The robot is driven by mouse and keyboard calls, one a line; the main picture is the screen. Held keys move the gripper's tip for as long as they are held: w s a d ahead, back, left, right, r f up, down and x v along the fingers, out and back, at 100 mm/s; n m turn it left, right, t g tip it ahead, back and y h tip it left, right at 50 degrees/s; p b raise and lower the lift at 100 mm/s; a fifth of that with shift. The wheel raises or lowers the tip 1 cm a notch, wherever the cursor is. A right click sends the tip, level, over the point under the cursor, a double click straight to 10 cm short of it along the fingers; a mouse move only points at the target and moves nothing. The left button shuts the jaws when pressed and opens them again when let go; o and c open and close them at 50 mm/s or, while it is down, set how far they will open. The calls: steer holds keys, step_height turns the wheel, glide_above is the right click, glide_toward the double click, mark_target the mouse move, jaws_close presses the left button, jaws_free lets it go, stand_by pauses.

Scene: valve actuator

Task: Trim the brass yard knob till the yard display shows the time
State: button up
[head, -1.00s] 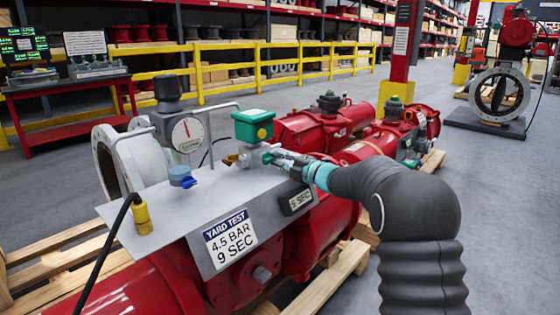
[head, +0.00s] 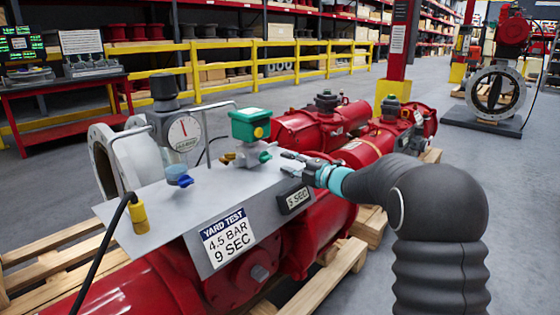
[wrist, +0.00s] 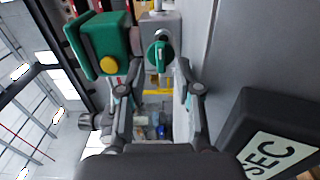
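A grey valve block (head: 250,154) under a green box stands on the metal panel. A small green knob (head: 265,157) faces right on it, and a brass-coloured fitting (head: 228,158) shows on its left side. My gripper (head: 284,162) is open and empty, just right of the green knob and apart from it. In the wrist view, the green knob (wrist: 158,54) lies ahead, between the spread fingers of my gripper (wrist: 160,78). The yard display (head: 293,199) reads a small digit, seemingly 5, and SEC. The yard test label (head: 229,238) reads 4.5 BAR, 9 SEC.
The green box (head: 251,124) with a yellow button sits above the knob. A pressure gauge (head: 184,133) and a blue knob (head: 179,175) stand to the left. The display housing (wrist: 275,135) is close to the right finger. Red actuator bodies (head: 310,130) lie behind.

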steer(key=shift+v, duration=1.4)
